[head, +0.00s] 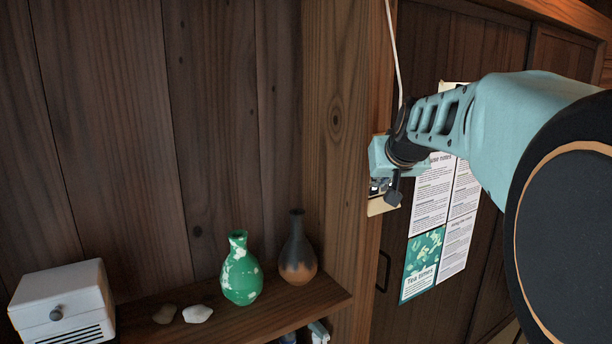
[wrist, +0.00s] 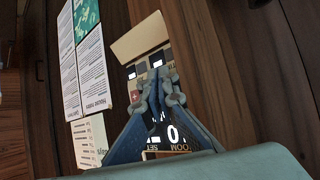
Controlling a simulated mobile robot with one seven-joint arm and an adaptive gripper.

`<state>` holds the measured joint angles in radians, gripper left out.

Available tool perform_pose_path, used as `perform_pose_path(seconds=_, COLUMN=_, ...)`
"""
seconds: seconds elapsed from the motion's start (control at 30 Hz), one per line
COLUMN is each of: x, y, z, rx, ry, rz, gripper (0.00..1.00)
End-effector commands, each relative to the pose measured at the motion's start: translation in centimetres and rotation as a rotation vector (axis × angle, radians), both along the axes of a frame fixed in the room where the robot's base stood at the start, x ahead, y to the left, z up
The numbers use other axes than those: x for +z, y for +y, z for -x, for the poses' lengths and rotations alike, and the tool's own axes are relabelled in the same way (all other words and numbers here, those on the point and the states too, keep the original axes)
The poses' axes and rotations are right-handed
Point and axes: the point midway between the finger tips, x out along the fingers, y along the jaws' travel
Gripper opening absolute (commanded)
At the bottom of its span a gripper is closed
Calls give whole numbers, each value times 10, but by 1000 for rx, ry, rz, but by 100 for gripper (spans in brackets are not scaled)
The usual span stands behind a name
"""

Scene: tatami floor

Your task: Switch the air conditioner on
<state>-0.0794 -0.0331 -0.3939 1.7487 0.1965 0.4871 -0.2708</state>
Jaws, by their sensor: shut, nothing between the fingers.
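The air conditioner's wall control (wrist: 141,40) shows in the wrist view with a cream cover or flap, several small buttons, one of them reddish, and a display with a lit "0" above the lettering "ROOM" and "SET". In the head view, a cream edge of the control (head: 379,208) shows on the wooden post below my gripper (head: 386,190). My gripper also shows in the wrist view (wrist: 158,78), shut and empty, its fingertips in front of the buttons. The fingers hide part of the buttons and display. I cannot tell whether the tips touch the panel.
A white cord (head: 393,50) runs down the post. Paper notices (head: 432,200) and a green poster (head: 422,263) hang on the door to the right. A shelf (head: 150,318) at lower left holds a green vase (head: 241,275), a dark vase (head: 298,258), stones and a white box (head: 62,302).

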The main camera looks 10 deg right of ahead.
Motion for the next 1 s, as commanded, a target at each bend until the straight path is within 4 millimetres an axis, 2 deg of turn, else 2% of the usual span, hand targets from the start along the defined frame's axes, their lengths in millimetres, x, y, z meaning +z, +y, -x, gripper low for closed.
perform_pose_path(seconds=1.0, x=0, y=5, z=-10, rx=2, ry=0, rz=0, gripper=0)
